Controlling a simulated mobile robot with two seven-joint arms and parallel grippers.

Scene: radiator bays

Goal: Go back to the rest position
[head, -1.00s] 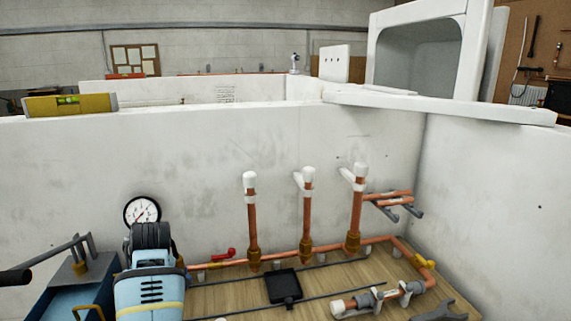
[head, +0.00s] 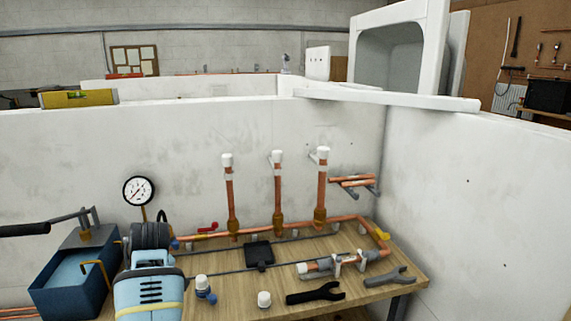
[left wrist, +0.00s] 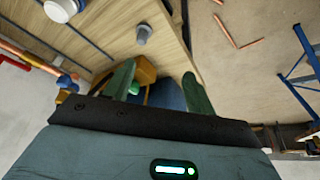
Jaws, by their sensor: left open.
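My left gripper shows in the left wrist view (left wrist: 158,85). Its two green fingers stand apart, and no object is visibly clamped between them. Past the fingers lie part of the wooden bench top and the floor beyond its edge. A blue surface and a brownish-yellow part show behind the fingers; I cannot tell how far below they are. I cannot make out the left fingertips in the head view. My right gripper is in neither current view.
The wooden bench (head: 225,265) carries copper pipework (head: 278,228), a white cap (head: 264,299), a dark open-ended tool (head: 316,292) and a blue pump box (head: 75,275). A pressure gauge (head: 138,190) stands by the white wall (head: 100,150). The floor (left wrist: 250,75) shows loose copper pieces.

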